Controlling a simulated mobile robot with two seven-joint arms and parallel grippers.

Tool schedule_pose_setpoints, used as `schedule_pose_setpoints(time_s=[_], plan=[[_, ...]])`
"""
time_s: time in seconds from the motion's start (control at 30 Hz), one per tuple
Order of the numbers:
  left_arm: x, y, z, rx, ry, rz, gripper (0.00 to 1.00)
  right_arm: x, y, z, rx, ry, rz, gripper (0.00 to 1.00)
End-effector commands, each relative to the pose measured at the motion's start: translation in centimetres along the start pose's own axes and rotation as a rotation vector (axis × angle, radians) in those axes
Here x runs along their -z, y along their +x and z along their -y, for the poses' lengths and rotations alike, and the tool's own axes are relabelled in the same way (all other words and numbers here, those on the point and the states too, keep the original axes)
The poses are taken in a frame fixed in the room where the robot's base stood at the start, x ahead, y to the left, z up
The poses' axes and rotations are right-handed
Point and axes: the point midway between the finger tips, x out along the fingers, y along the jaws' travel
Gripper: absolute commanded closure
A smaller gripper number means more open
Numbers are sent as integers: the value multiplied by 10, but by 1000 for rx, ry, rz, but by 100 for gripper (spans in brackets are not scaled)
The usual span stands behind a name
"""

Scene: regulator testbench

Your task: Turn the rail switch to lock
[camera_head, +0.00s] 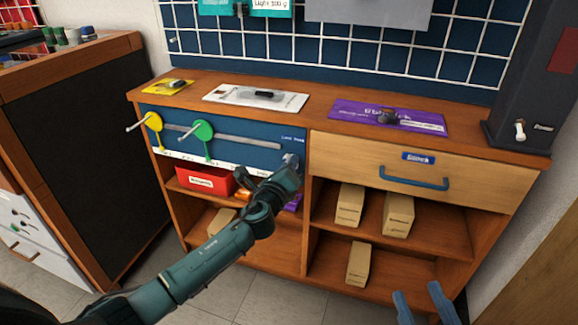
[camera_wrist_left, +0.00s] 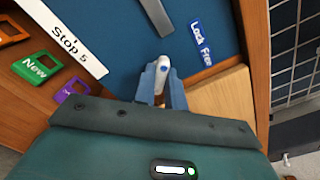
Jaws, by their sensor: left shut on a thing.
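The rail switch (camera_wrist_left: 163,61) is a small pale knob with a blue dot, on the blue panel beside the "Lock Free" label (camera_wrist_left: 200,41). In the left wrist view my left gripper (camera_wrist_left: 156,78) has its blue fingers closed around the switch. In the head view my left gripper (camera_head: 291,162) is at the right end of the blue rail panel (camera_head: 240,152) and hides the switch. Which word the switch points to cannot be told. My right gripper (camera_head: 425,306) is low at the right, with its two blue fingers apart and nothing between them.
A yellow lever (camera_head: 153,122) and a green lever (camera_head: 203,131) sit on the rail left of my gripper. A drawer with a blue handle (camera_head: 414,179) is to the right. Shelves below hold a red box (camera_head: 205,181) and several cardboard boxes.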

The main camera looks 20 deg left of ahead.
Motion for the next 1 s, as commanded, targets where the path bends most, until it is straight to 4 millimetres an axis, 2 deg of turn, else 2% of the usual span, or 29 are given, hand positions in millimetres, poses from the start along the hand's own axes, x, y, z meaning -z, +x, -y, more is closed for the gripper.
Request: schedule_pose_setpoints(time_s=[0.4,0.43,0.67,1.0], plan=[[0,0,0,-2,-10,0,100,-3,-1,0,1,2,8,64],[0,0,0,-2,-10,0,86,-3,-1,1,1,2,8,64],[0,0,0,-1,-8,0,67,-4,-2,1,1,3,12,64],[0,-6,0,-1,-6,-2,66,-1,-2,0,1,0,11,64]])
